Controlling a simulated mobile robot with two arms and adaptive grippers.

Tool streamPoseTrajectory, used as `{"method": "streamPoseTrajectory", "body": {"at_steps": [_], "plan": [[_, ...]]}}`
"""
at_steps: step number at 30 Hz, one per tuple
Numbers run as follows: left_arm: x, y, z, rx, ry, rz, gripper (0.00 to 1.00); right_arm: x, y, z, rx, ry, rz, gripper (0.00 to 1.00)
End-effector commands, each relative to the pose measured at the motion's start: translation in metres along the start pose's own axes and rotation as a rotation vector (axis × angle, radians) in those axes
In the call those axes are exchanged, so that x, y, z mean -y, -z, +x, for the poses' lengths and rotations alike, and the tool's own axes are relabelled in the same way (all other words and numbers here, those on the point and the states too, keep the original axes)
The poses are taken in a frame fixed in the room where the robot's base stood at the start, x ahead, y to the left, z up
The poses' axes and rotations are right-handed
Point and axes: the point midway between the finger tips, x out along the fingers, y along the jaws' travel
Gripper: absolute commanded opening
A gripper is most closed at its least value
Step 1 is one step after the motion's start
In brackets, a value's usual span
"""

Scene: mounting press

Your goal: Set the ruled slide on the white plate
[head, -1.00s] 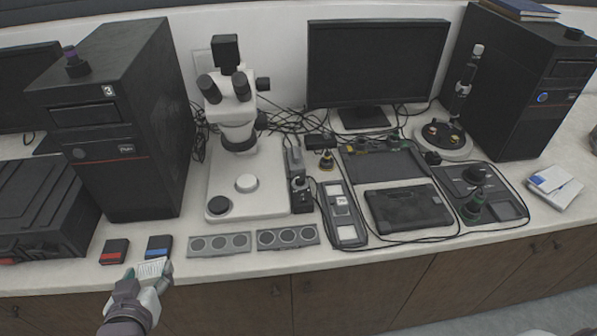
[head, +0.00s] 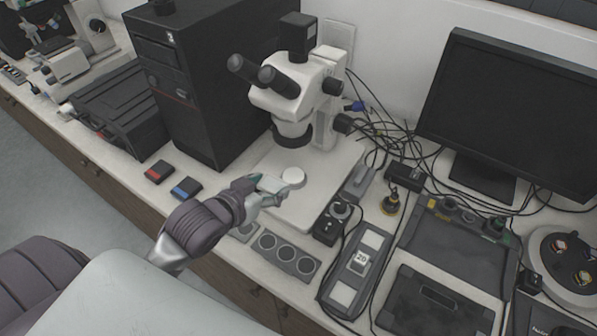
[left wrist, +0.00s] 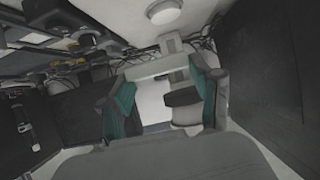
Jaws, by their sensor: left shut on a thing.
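The white plate (head: 293,177) is a small round disc on the pale base of the stereo microscope, below its objective. My left gripper (head: 268,191) reaches over the front left of that base, close to the plate. It is shut on the ruled slide (head: 271,183), a pale thin piece between the teal fingertips. The slide appears held above the base, beside the plate in the picture; the exact gap cannot be told. In the left wrist view the teal fingers (left wrist: 162,104) stand either side of a pale strip, and the white disc (left wrist: 164,12) shows at the top edge. My right gripper is not in view.
The microscope head (head: 290,85) overhangs the plate. A small black control box (head: 333,222) stands right of the base. A grey holder with round wells (head: 287,252) lies in front. Red (head: 159,172) and blue (head: 186,188) boxes lie left, before the computer tower (head: 195,85).

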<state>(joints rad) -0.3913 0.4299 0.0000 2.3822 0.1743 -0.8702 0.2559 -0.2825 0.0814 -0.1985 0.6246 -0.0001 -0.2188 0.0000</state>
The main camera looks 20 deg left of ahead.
Motion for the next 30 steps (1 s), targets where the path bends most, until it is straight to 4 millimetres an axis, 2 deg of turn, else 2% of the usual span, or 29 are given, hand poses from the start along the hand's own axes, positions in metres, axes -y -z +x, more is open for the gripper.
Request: {"method": "streamPoseTrajectory", "body": {"at_steps": [3, 8, 11, 17, 24, 30], "plan": [[0.017, 0.008, -0.005, 0.004, -0.03, 0.022, 0.32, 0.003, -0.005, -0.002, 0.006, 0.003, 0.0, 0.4], [0.025, 0.015, -0.008, 0.009, -0.058, 0.024, 0.32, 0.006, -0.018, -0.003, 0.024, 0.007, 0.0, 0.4], [0.028, 0.018, -0.001, 0.007, -0.063, 0.022, 0.32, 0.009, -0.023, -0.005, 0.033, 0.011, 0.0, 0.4], [0.028, 0.017, 0.046, 0.007, -0.063, 0.019, 0.32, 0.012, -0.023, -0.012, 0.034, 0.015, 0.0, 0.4], [0.029, 0.014, 0.106, 0.007, -0.063, 0.021, 0.32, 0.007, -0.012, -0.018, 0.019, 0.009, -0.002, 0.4], [0.029, 0.011, 0.126, 0.008, -0.064, 0.022, 0.32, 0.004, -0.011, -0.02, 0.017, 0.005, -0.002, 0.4]]}}
